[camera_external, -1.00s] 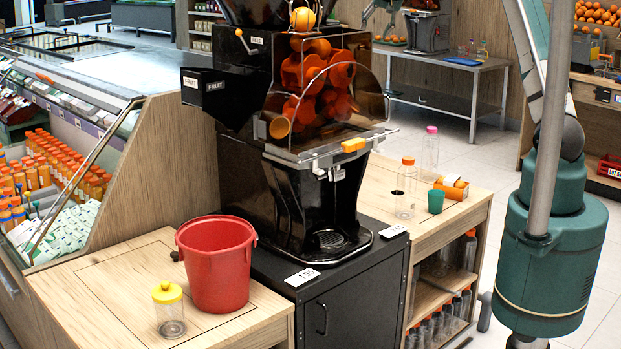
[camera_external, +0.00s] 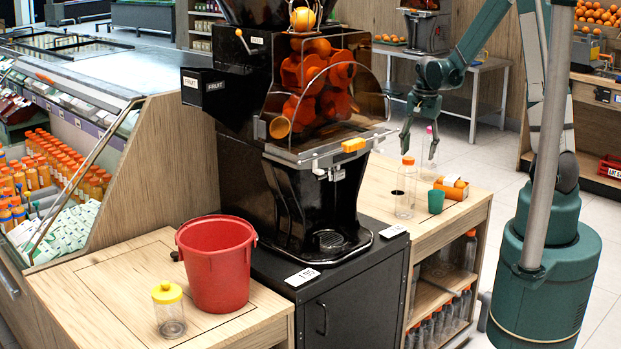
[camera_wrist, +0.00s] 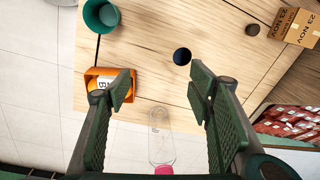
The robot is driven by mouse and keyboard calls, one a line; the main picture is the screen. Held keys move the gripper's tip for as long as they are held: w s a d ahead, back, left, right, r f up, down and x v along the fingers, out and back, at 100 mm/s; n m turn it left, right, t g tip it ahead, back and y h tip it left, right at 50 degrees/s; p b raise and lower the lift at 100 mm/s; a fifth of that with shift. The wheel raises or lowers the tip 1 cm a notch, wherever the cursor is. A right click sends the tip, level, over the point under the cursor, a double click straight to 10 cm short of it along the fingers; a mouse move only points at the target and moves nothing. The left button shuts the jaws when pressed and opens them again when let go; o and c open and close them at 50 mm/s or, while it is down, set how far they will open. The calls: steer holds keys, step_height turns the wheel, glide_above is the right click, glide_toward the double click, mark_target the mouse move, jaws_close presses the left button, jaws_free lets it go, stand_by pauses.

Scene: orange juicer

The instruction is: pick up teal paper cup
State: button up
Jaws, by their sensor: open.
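The teal paper cup (camera_external: 436,201) stands upright on the wooden counter right of the juicer, beside an orange-capped bottle. It also shows in the wrist view (camera_wrist: 101,15) at the upper left, seen from above with its opening visible. My gripper (camera_external: 418,148) is open and empty, above the counter behind and a little left of the cup. In the wrist view its two fingers (camera_wrist: 164,88) are spread wide, and the cup lies outside them, beyond the left fingertip.
An orange-capped bottle (camera_external: 405,190) stands left of the cup. A clear pink-capped bottle (camera_wrist: 161,148) is between the fingers in the wrist view.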

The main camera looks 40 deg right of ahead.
steer(key=m+g+b, duration=0.1)
glide_above(436, 198)
steer(key=w+d, duration=0.2)
step_height(436, 198, down, 6)
steer(key=shift+s+r, duration=0.15)
steer(key=shift+f+b, duration=0.6)
steer(key=shift+f, duration=0.7)
steer(key=shift+f, duration=0.1)
steer(key=shift+s+d+f+b, duration=0.15)
steer(key=shift+f+b, duration=0.8)
steer(key=shift+f, duration=1.55)
steer(key=shift+c, duration=0.6)
steer(key=c, duration=0.6)
